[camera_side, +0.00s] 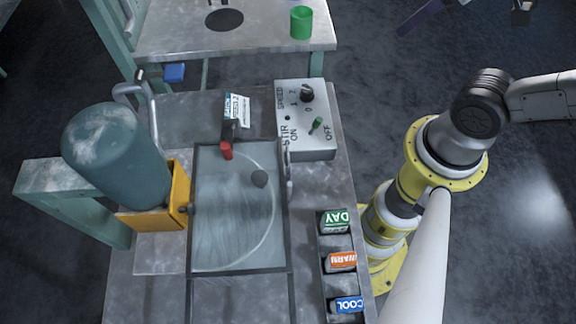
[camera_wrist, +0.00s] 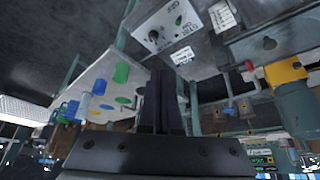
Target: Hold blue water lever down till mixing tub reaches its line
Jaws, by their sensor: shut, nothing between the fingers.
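The blue lever (camera_side: 174,72) sits at the back left, beside a bent grey pipe (camera_side: 133,90). It looks level, with nothing touching it. The mixing tub (camera_side: 190,235) is a grey, glassy rectangular basin in the middle of the bench. A curved edge shows inside it, but I cannot tell its water level or its fill line. My gripper (camera_wrist: 163,78) shows in the wrist view with its dark fingers together, empty, and away from the lever and tub. In the side view I cannot surely pick out its fingers.
A teal tank (camera_side: 115,155) in a yellow holder (camera_side: 182,190) stands left of the tub. A stir control box (camera_side: 315,145) is behind right. A red piece (camera_side: 226,151) is at the tub's back edge. DAY, WARM and COOL blocks line the right. A green cup (camera_side: 301,22) stands behind.

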